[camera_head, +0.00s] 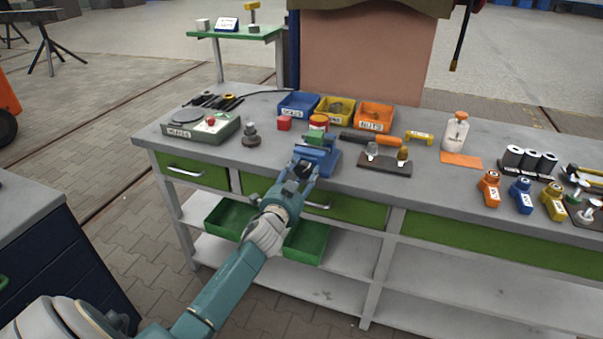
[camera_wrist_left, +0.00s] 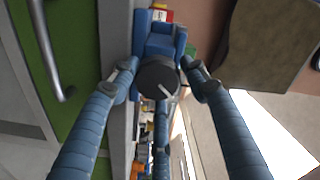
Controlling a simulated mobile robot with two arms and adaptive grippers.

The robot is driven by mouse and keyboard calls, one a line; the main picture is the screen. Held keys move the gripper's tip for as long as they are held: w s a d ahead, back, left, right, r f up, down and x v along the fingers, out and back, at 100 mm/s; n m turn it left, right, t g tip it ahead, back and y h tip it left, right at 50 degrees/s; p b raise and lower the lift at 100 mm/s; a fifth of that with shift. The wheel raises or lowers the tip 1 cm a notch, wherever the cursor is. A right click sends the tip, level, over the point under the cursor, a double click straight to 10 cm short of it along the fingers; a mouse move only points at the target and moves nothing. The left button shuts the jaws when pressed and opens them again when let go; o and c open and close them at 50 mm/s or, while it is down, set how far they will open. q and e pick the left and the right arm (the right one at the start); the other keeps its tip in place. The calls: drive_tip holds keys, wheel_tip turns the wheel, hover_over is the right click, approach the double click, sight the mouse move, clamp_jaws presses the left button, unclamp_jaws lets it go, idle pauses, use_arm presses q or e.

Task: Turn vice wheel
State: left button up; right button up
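The blue vice (camera_head: 319,158) stands at the front edge of the grey workbench. Its dark, round wheel (camera_wrist_left: 157,77) faces my left wrist camera, with a light bar across it. My left gripper (camera_head: 303,172) reaches up to the vice from the front. In the left wrist view its blue fingers (camera_wrist_left: 160,76) are spread on both sides of the wheel, with another finger below it. I cannot tell whether the fingertips touch the wheel. In the head view the fingers partly hide the wheel. My right gripper is not in view.
The workbench (camera_head: 280,165) has a green device (camera_head: 200,129) left of the vice, and blue (camera_head: 298,105), yellow (camera_head: 335,108) and orange (camera_head: 374,115) bins behind it. A brown stand (camera_head: 385,163) is close on the right. Green drawers (camera_head: 345,208) lie below the top.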

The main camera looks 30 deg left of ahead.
use_arm(q)
drive_tip(key=shift+o, duration=1.2)
drive_tip(key=shift+w+d+r, duration=0.1)
drive_tip(key=shift+d+r, duration=0.1)
drive_tip(key=shift+r, duration=0.2)
drive_tip(key=shift+d+f, duration=0.1)
drive_tip(key=shift+f, duration=0.05)
drive_tip(key=shift+f, duration=0.1)
drive_tip(key=shift+s+f, duration=0.1)
drive_tip(key=shift+s, duration=0.2)
drive_tip(key=v, duration=1.1)
drive_tip(key=shift+s, duration=0.25)
